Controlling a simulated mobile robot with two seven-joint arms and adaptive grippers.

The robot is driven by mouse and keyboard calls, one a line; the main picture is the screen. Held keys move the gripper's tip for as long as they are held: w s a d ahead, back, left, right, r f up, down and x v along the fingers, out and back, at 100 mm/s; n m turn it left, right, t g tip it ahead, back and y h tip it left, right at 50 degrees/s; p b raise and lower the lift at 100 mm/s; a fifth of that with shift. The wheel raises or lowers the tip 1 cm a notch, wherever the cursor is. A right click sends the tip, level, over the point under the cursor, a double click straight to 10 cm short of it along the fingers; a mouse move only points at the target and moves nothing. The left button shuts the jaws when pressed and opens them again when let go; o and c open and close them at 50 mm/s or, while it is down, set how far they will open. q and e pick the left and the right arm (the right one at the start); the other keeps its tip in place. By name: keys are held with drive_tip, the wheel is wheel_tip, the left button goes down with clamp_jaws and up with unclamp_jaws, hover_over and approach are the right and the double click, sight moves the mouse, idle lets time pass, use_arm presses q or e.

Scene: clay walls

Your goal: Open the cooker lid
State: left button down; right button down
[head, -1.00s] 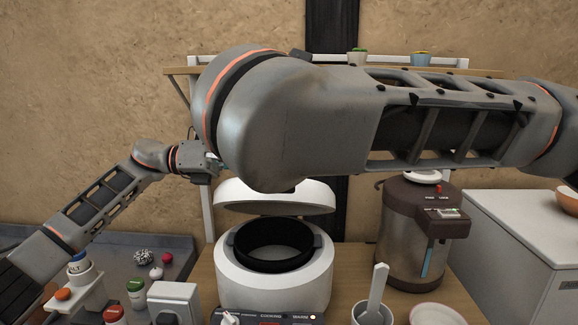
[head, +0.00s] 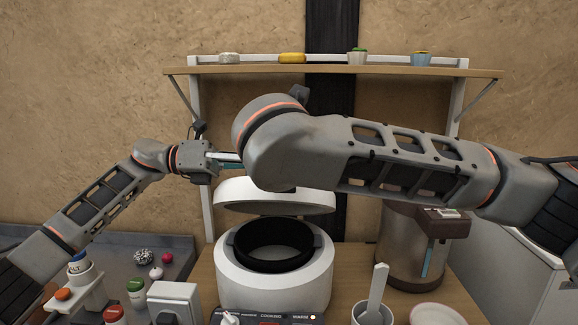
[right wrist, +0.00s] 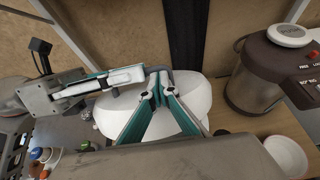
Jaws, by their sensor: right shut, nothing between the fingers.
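The white round cooker (head: 275,285) stands on the wooden counter with its dark inner pot (head: 272,245) exposed. Its white lid (head: 300,204) is raised above the pot at the back, partly behind my right arm; it also shows in the right wrist view (right wrist: 200,90). My right gripper (right wrist: 165,76) is shut and empty, its fingertips in front of the lid in that view. In the head view my right arm hides it. My left gripper (head: 238,160) is beside the lid's upper left, its tips partly hidden by my right arm. I cannot tell whether its fingers are apart.
A brown hot-water dispenser (head: 405,245) stands right of the cooker. A cup with a white utensil (head: 375,300) and a white bowl (head: 437,314) are in front. A wooden shelf (head: 240,70) with small containers spans the wall behind. Small bottles and a toaster-like box (head: 174,300) are at left.

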drive_tip(key=shift+w+r, duration=0.5)
drive_tip(key=shift+w, duration=0.15)
use_arm(q)
drive_tip(key=c, duration=2.2)
unclamp_jaws()
drive_tip(key=shift+o, duration=0.2)
